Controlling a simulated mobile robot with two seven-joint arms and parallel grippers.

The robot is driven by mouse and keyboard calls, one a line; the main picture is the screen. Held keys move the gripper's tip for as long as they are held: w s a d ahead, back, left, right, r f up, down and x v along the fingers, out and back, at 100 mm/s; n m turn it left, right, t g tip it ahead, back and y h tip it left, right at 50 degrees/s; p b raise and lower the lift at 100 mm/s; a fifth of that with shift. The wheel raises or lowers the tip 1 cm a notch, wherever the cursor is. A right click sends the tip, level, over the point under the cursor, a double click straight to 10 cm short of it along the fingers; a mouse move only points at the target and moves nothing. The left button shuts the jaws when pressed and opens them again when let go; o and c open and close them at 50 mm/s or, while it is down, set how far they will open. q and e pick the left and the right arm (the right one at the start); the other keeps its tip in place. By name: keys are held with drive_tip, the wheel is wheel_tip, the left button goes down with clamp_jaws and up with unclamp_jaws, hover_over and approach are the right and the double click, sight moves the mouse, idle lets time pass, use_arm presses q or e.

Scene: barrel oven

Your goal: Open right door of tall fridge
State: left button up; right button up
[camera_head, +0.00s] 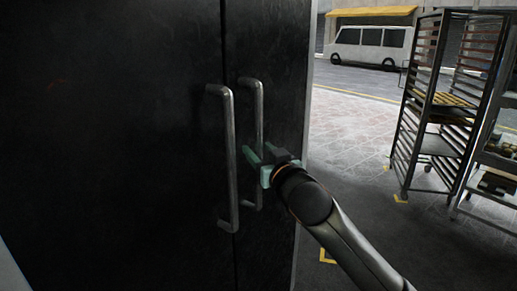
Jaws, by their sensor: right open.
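The tall fridge is dark, with a left door (120,140) filling the left half and a narrower-looking right door (285,90) beside it. The left door has a long vertical metal handle (230,160). The right door has its own vertical handle (259,110) close beside it. Both doors look closed. My right gripper (251,153) is open, with its greenish fingers at the middle height of the right door's handle. The fingers overlap the handle in the picture; I cannot tell whether they touch it. My left gripper is not in view.
A tall rack (442,95) with several trays stands on the right, with a shelf unit (495,165) beside it. A white van (370,45) is parked in the background. The floor (350,140) between fridge and rack is clear.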

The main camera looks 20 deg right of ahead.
drive_tip(key=shift+w, duration=0.5)
clamp_jaws()
idle(1.2)
